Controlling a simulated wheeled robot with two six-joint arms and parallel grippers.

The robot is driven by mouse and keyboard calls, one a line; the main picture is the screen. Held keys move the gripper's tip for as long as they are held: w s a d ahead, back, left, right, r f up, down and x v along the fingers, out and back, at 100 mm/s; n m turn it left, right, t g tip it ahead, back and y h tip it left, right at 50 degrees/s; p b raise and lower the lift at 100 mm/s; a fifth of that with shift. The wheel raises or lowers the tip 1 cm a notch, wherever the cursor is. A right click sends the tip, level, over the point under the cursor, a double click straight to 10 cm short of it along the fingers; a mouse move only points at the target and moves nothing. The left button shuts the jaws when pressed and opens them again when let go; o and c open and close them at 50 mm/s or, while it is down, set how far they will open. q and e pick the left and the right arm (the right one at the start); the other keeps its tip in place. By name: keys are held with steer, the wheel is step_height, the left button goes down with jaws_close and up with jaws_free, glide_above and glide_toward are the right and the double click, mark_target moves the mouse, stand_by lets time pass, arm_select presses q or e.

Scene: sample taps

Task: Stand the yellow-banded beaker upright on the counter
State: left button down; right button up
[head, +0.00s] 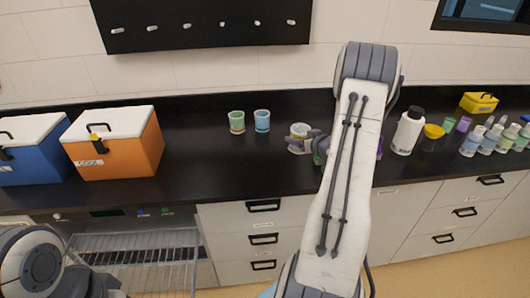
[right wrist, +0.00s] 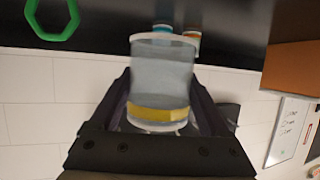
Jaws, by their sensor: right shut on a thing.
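The yellow-banded beaker (right wrist: 162,75) is clear and sits between the two dark fingers of my right gripper (right wrist: 160,100). In the right wrist view its yellow band lies near its lower end in the picture. In that view the wall is below the counter, so the picture looks inverted. In the head view the beaker (head: 299,130) shows small at my right gripper (head: 308,144), over the black counter (head: 200,165). I cannot tell whether it touches the counter. My right forearm hides part of the gripper. My left gripper is out of view; only that arm's links show at bottom left.
A green-banded beaker (head: 237,122) and a blue-banded beaker (head: 262,121) stand to the left. An orange cool box (head: 130,150) and a blue one are further left. A white bottle (head: 408,131), yellow cup (head: 433,131) and several bottles stand right. Counter in front of the two beakers is clear.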

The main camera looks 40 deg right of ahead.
steer(key=w+a+f+p, duration=0.1)
steer(key=w+a+f, duration=0.1)
steer(key=w+a+f+p, duration=0.1)
steer(key=w+a+f, duration=0.1)
steer(key=w+a, duration=0.1)
steer(key=w+a+f+p, duration=0.1)
steer(key=w+a+f, duration=0.1)
steer(key=w+a, duration=0.1)
steer(key=shift+a+f, duration=0.1)
steer(key=shift+f, duration=0.25)
steer(key=shift+w+a+f, duration=0.1)
steer(key=shift+f, duration=0.15)
steer(key=shift+f+p, duration=0.9)
steer(key=shift+f, duration=0.85)
steer(key=shift+f+b, duration=0.25)
steer(key=shift+b, duration=0.1)
steer(key=o, duration=1.3)
steer(key=shift+r, duration=0.1)
